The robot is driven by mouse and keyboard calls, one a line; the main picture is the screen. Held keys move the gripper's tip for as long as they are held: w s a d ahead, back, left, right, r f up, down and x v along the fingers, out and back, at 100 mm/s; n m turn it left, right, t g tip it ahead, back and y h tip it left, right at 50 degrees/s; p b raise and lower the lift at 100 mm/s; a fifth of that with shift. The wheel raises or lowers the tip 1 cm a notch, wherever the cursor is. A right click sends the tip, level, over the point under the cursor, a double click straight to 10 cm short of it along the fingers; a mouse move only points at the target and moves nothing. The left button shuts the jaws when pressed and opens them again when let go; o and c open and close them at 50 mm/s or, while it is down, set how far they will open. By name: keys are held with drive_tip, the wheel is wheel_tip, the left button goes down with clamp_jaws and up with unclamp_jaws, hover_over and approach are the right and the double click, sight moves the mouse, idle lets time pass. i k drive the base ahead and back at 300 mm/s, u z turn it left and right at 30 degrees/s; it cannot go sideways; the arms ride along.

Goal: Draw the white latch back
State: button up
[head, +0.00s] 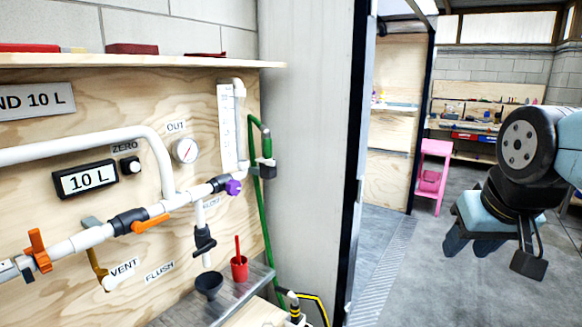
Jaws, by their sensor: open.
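I cannot make out a white latch in the head view; the white parts I can pick out are pipe and fittings. The white pipework (92,239) runs along a plywood panel (75,110) on the left, with an orange-handled valve (150,224) and another orange handle (39,250). A purple knob (233,187) sits at the right end of the pipe. My gripper (492,258) hangs at the right, open and empty, with its fingers pointing down. It is far from the panel and touches nothing.
A metal shelf (188,312) below the panel holds a red cup (239,268) and a black funnel (208,283). A green hose (258,220) hangs beside them. A grey wall (309,150) and dark door frame stand between the panel and my gripper. A pink stand (433,165) is farther back.

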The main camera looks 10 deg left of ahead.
sight(270, 162)
drive_tip(key=u, duration=0.2)
drive_tip(key=i, duration=0.9)
drive_tip(key=z, duration=0.1)
